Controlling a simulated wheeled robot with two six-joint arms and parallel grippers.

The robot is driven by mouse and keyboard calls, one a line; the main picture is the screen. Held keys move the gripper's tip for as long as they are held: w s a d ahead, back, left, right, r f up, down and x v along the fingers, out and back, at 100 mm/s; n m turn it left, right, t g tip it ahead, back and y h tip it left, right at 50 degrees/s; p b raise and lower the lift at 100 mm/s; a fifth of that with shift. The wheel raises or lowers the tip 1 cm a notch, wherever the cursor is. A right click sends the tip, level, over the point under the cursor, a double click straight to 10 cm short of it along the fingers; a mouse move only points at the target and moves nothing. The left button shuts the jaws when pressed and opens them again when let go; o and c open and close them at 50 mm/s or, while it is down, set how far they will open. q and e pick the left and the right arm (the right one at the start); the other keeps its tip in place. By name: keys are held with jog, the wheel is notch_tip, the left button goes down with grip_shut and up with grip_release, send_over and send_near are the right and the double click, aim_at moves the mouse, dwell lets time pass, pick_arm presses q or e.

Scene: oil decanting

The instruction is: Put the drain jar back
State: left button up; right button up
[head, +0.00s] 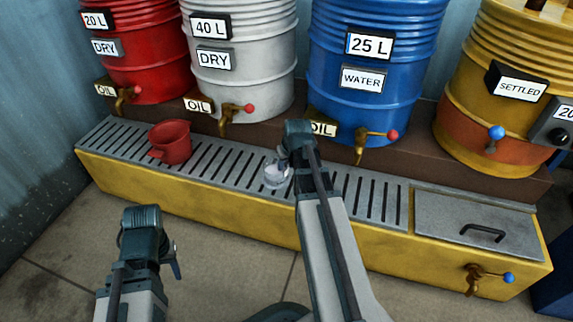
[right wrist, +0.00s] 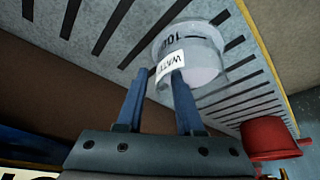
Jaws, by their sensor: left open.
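The drain jar (head: 276,174) is a small clear jar over the slatted grate, below the gap between the white and blue drums. In the right wrist view the jar (right wrist: 205,58) shows a white label and some dark lettering. My right gripper (head: 287,157) is right at the jar, its fingers largely hidden by the arm in the head view. In the right wrist view its two blue fingers (right wrist: 160,85) stand apart; one tip overlaps the label, and the jar lies off to one side, not clearly between them. My left gripper (head: 174,262) is open and empty, in front of the bench.
Red, white, blue and yellow drums with brass taps stand behind. A lid with a handle (head: 480,222) covers the bench's right end. The grate between mug and jar is free.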

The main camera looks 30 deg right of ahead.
jog(key=shift+r, duration=0.1)
jog(key=p+v, duration=1.1)
jog(key=v, duration=0.1)
jog(key=s+a+n+g, duration=0.2)
jog(key=s+a, duration=0.3)
jog(key=a, duration=1.1)
jog(key=s+a+f+n+g, duration=0.1)
jog(key=s+a+n, duration=0.3)
jog(key=a, duration=1.2)
jog(key=shift+s+a+f+n+g, duration=0.2)
jog(key=shift+s+a+n+g, duration=0.15)
jog(key=shift+s+g, duration=0.65)
jog(key=shift+s, duration=0.15)
